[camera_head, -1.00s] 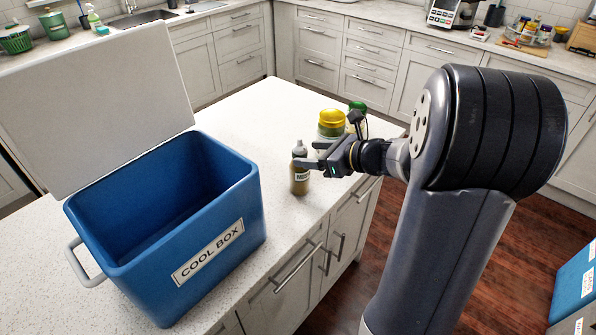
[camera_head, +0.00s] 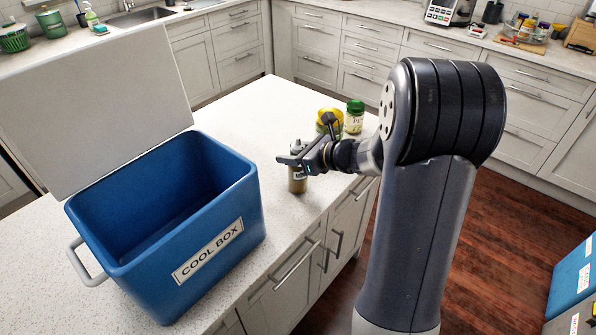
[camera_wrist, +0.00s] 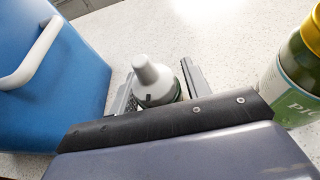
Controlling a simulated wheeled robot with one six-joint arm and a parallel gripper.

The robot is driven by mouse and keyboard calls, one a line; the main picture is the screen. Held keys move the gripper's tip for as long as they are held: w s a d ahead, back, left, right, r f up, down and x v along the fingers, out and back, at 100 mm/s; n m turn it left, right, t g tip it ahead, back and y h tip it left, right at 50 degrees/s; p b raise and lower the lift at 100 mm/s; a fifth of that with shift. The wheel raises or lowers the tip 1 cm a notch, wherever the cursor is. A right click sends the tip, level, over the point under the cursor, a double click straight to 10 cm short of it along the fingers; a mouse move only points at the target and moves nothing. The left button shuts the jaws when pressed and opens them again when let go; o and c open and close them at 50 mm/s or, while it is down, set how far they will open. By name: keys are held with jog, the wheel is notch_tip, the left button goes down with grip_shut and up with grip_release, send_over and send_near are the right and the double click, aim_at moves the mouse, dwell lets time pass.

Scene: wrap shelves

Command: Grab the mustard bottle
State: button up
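The mustard bottle (camera_head: 298,186) stands upright near the front edge of the white counter, to the right of the blue cool box. It has a brownish body and a grey cap. In the head view my gripper (camera_head: 293,162) is at its upper part and hides its cap and most of its label. In the wrist view the bottle (camera_wrist: 156,84) stands between the two fingers of my gripper (camera_wrist: 160,88), which look open around it. Whether either finger touches it is hard to tell.
The open blue cool box (camera_head: 190,262) stands on the counter (camera_head: 262,120) at left. A yellow-lidded jar (camera_head: 329,116) and a green-lidded jar (camera_head: 354,118) stand behind my gripper. The yellow-lidded jar is close at right in the wrist view (camera_wrist: 297,80). The counter's back is clear.

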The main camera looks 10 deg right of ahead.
grip_shut()
dwell(0.5)
